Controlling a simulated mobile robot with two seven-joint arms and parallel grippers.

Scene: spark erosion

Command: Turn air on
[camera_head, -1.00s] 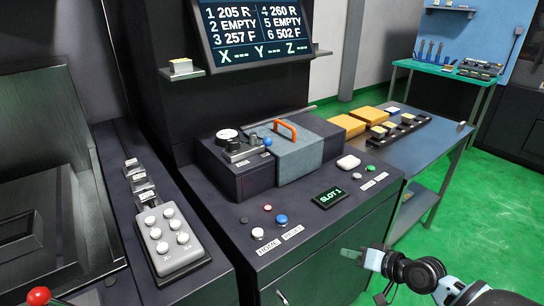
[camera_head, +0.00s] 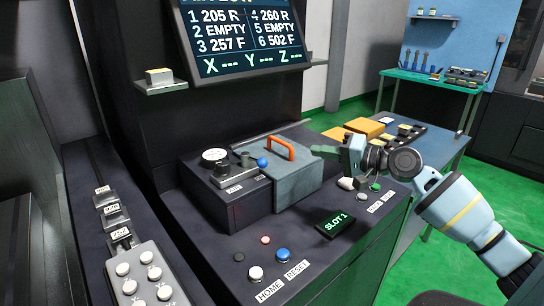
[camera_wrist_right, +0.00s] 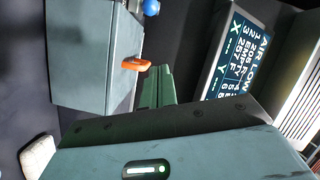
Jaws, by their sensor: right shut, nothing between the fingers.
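A round dial gauge (camera_head: 214,155) sits on top of the dark machine block. Beside it is a grey fitting (camera_head: 246,162) with a blue ball knob (camera_head: 262,162); the small label by it is too small to read. The blue knob also shows at the top edge of the right wrist view (camera_wrist_right: 151,7). My right gripper (camera_head: 318,151) is shut and empty, to the right of the knob near the orange handle (camera_head: 280,147) of the grey cover, apart from the knob. Its narrow fingers show in the right wrist view (camera_wrist_right: 157,86). My left gripper is out of view.
The screen (camera_head: 245,35) reads AIR LOW in the right wrist view (camera_wrist_right: 235,60). The grey cover (camera_head: 297,176) stands beside the valve. HOME and RESET buttons (camera_head: 282,255) and a SLOT 1 display (camera_head: 335,224) are in front. A white rounded object (camera_head: 346,183) lies below my right gripper.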

